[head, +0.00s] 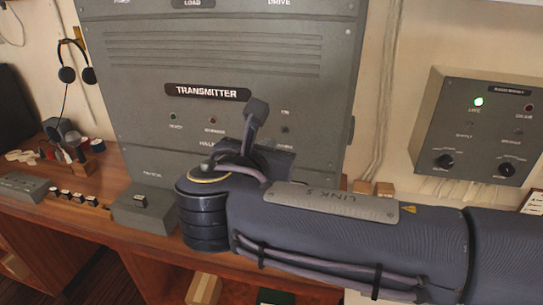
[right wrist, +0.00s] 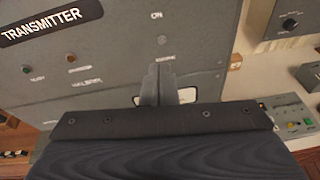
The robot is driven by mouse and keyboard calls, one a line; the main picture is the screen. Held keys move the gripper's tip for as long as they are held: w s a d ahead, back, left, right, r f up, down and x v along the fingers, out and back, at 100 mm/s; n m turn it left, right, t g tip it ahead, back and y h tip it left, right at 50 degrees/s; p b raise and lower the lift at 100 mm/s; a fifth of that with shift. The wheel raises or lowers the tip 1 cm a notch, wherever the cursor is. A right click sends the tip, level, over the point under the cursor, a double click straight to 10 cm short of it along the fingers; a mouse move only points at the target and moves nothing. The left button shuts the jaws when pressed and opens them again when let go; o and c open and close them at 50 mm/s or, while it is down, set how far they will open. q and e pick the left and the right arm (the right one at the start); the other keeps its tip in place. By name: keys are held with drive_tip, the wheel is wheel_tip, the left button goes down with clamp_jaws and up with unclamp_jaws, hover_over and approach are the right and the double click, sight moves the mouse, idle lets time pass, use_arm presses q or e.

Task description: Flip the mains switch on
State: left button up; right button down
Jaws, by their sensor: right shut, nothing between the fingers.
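The mains switch (head: 285,130) is a small dark round fitting on the grey transmitter front, with a small label above it and another below. In the right wrist view the switch (right wrist: 162,40) sits under the word ON; its lever position is too small to tell. My right gripper (right wrist: 165,68) is shut and empty, its fingertips a little below the switch and its lower label. Contact cannot be told. In the head view the gripper (head: 270,156) is largely hidden behind my own wrist. My left gripper is out of view.
A grey box (head: 145,208) sits on the desk, left of my wrist. A wall panel (head: 480,125) with a lit green lamp and knobs is at the right. A headset (head: 77,75) hangs at the left.

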drive_tip(key=shift+s+a+r, duration=0.2)
drive_tip(key=shift+s+r, duration=0.35)
drive_tip(key=shift+r, duration=0.15)
drive_tip(key=shift+s+a+r, duration=0.2)
drive_tip(key=shift+s+r, duration=0.35)
drive_tip(key=shift+r, duration=0.2)
drive_tip(key=shift+s+a+r, duration=0.2)
drive_tip(key=shift+s+r, duration=0.35)
drive_tip(key=shift+r, duration=0.15)
drive_tip(key=s+d+f+m+g+y, duration=0.15)
drive_tip(key=d+f+m+g, duration=0.25)
drive_tip(key=d+f+m, duration=0.4)
drive_tip(key=s+d+f+m+g+y, duration=0.1)
drive_tip(key=s+d+f+m+g, duration=0.15)
drive_tip(key=d+f, duration=0.55)
drive_tip(key=s+d+f+m+g+y, duration=0.1)
drive_tip(key=s+f+m+y, duration=0.2)
drive_tip(key=s+f+m, duration=0.3)
drive_tip(key=s+d+f+m+g+y, duration=0.1)
drive_tip(key=s+f+m+y, duration=0.2)
drive_tip(key=m, duration=1.3)
drive_tip(key=shift+s+d+f, duration=0.3)
drive_tip(key=shift+s+f, duration=1.05)
drive_tip(key=shift+s, duration=1.1)
drive_tip(key=shift+y, duration=0.25)
